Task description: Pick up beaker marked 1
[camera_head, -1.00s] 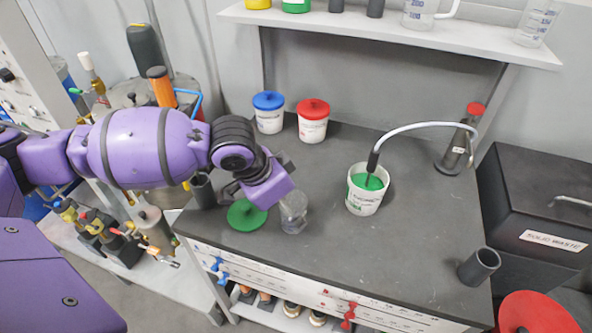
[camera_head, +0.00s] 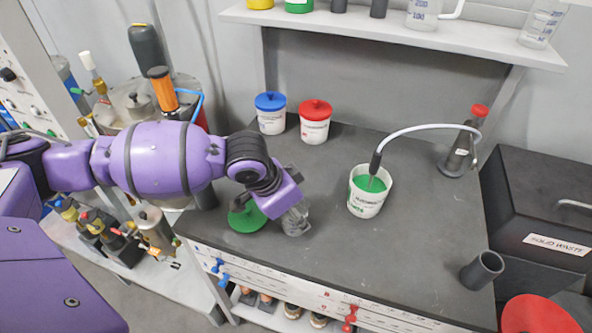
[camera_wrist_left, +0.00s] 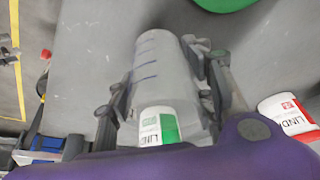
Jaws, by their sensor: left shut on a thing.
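A clear beaker (camera_head: 297,222) stands or hovers just at the bench surface near the front edge, partly covered by my gripper; I cannot tell whether it touches the bench. My left gripper (camera_head: 295,217) is shut on it. In the left wrist view the beaker (camera_wrist_left: 160,62) is between the two fingers of my gripper (camera_wrist_left: 160,90), with blue graduation lines on its side. A number 1 is not readable. My right gripper is not in view.
A green lid (camera_head: 247,218) lies just left of the beaker. A white tub with green contents (camera_head: 368,201) stands right of it, with a hose outlet above. Blue-lidded (camera_head: 271,121) and red-lidded (camera_head: 314,130) tubs stand behind. The bench's middle is clear.

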